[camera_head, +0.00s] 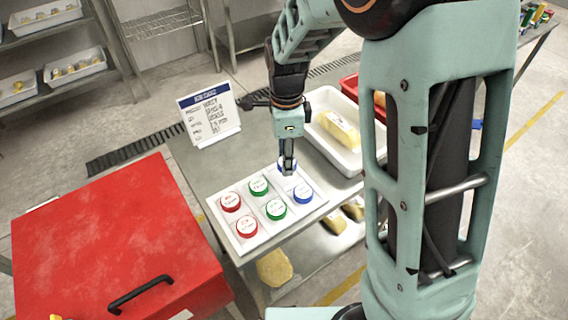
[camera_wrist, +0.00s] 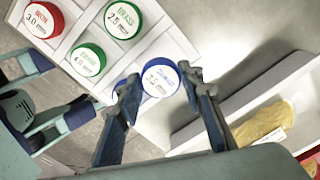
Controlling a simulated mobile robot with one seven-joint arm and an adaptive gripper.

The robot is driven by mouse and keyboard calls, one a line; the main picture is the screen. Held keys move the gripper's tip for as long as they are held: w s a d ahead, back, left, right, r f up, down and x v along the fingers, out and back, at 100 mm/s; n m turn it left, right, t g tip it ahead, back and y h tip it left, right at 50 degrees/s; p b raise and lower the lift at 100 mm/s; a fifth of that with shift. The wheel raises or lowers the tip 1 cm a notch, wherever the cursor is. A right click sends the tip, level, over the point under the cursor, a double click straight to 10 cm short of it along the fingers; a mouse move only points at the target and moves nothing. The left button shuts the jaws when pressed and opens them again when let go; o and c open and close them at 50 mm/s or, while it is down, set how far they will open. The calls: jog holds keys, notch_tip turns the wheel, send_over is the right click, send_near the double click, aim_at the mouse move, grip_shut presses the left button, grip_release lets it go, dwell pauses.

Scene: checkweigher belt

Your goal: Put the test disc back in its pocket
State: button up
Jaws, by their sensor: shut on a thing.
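My gripper (camera_head: 288,161) is shut on a blue-rimmed test disc (camera_wrist: 160,79) with a white printed label, one fingertip on each side of it in the wrist view. In the head view the held disc (camera_head: 283,170) is at the far right pocket of the white pocket tray (camera_head: 238,239). I cannot tell whether it rests in the pocket or is just above. Two red discs (camera_head: 231,201), two green discs (camera_head: 259,185) and another blue disc (camera_head: 303,194) sit in the other pockets. In the wrist view the left finger hides part of the tray.
A white bin (camera_head: 322,145) with a yellow pack (camera_head: 341,128) stands behind the tray to the right, close to the right finger in the wrist view. A printed sign (camera_head: 209,113) stands at the back left. A red-topped box with a black handle (camera_head: 105,240) is at the left.

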jog(key=shift+w+a+f, duration=0.15)
jog(key=shift+w+f, duration=0.05)
jog(key=shift+f, duration=0.2)
jog(key=shift+w+f+b, duration=0.1)
jog(key=shift+f+b, duration=1.3)
jog(key=shift+f, duration=0.15)
jog(key=shift+f, duration=0.15)
jog(key=o, duration=1.2)
jog(key=shift+o, duration=0.2)
notch_tip(320, 180, up, 12)
jog(key=shift+r+p, duration=0.2)
jog(key=shift+p, duration=0.4)
